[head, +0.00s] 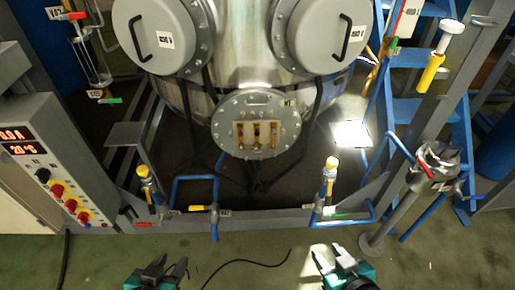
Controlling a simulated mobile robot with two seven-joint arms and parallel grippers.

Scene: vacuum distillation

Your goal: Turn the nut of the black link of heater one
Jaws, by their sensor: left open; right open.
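A round grey flange (256,124) sits low on the front of the steel vessel, with copper-coloured terminal bars (258,133) on its face. Black cables (258,178) hang below it. I cannot tell which part is the black link of heater one, and its nut is too small to make out. My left gripper (168,266) is open and empty at the bottom edge, left of centre. My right gripper (331,257) is open and empty at the bottom, right of centre. Both are well in front of the flange and apart from it.
A control cabinet (48,165) with red displays stands at left. A steel post (400,215) stands at right. The green floor (240,255) between my grippers holds a thin black cable.

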